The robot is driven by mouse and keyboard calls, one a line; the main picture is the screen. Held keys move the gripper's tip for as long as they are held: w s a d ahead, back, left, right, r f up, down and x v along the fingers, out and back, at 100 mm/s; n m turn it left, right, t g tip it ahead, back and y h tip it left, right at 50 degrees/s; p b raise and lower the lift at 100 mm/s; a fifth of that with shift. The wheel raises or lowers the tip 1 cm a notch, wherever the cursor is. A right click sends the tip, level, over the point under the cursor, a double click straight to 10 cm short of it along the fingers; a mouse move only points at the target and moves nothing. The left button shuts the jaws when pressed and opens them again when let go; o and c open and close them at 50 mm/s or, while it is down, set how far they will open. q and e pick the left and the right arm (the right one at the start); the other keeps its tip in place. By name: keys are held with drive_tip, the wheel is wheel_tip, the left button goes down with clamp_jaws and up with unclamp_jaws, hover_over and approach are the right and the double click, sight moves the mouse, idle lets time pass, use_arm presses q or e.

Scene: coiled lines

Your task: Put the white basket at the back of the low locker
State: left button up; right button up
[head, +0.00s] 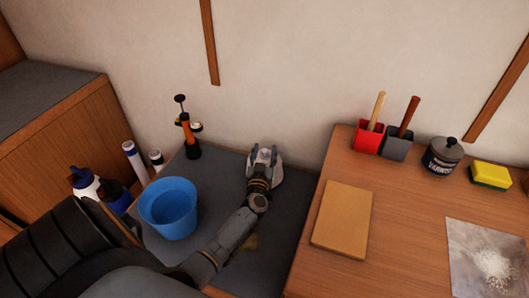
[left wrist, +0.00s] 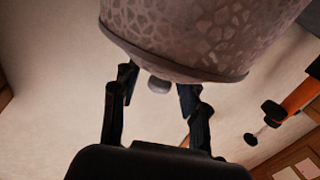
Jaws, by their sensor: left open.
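The white basket (left wrist: 190,40) fills the top of the left wrist view. It has a perforated pattern, and its thick rim faces down in that picture. In the head view only a pale part of it (head: 279,172) shows beside my left gripper (head: 263,155), which hides most of it. The basket is at the back of the low locker's dark top (head: 222,165), near the wall. My left gripper is open, with its fingers (left wrist: 157,100) close to the rim. I cannot tell whether they touch it. My right gripper is not in view.
A blue bucket (head: 168,208) stands at the front left of the locker top. An orange hand pump (head: 188,138) stands at its back left corner. The higher wooden worktop (head: 400,225) borders it on the right. A small yellowish item (head: 251,242) lies beside my forearm.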

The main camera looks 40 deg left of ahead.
use_arm(q)
drive_tip(key=shift+s+r, duration=0.1)
drive_tip(key=shift+r, duration=0.05)
drive_tip(key=p+v, duration=0.1)
drive_tip(key=v, duration=1.1)
